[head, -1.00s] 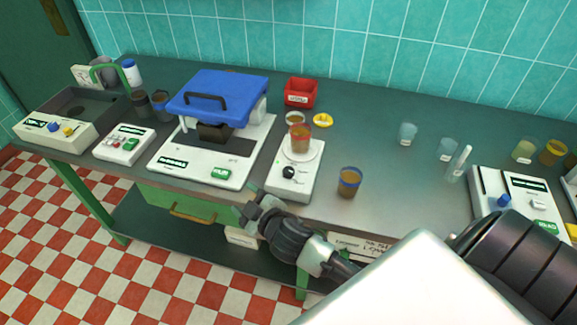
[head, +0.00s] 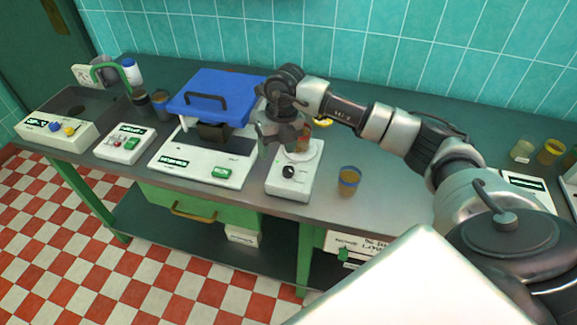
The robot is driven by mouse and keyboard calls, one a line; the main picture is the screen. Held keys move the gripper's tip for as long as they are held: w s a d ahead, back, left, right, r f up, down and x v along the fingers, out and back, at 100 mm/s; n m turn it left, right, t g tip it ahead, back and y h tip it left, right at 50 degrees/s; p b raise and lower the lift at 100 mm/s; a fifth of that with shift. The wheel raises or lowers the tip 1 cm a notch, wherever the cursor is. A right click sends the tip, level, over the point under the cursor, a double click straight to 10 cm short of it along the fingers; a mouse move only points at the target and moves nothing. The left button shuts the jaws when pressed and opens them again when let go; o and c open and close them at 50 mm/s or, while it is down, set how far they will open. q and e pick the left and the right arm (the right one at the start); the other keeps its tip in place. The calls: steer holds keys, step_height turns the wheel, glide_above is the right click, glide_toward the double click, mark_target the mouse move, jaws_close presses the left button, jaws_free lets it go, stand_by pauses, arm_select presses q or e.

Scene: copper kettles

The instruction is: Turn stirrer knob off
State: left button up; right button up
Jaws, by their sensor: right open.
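The stirrer (head: 292,187) is a small white device near the front of the bench, with a round plate at its back. Its black knob (head: 288,171) is on the front part and is in plain view. A beaker with orange-brown contents (head: 303,144) stands on the plate, partly hidden by my right gripper. My right gripper (head: 281,139) is open and looks empty. It hangs above the back left of the stirrer, behind the knob in the picture and apart from it. My left gripper is not in view.
A device with a blue lid (head: 215,94) stands close left of the stirrer. A beaker with brown contents (head: 348,181) stands close to its right. My right arm crosses the bench and hides much of its right half. A yellow object (head: 323,122) lies behind the stirrer.

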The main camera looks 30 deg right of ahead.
mark_target(288, 169)
steer(key=shift+m+h, duration=0.3)
steer(key=shift+h, duration=0.6)
steer(key=d+f+p, duration=0.1)
steer(key=f, duration=0.2)
steer(key=d+f, duration=0.1)
steer(key=f, duration=0.2)
steer(key=d+f+p, duration=0.1)
steer(key=f, duration=0.2)
steer(key=shift+d+f+p, duration=0.15)
steer(key=shift+f+p, duration=0.15)
steer(key=shift+c, duration=0.2)
steer(key=c, duration=0.9)
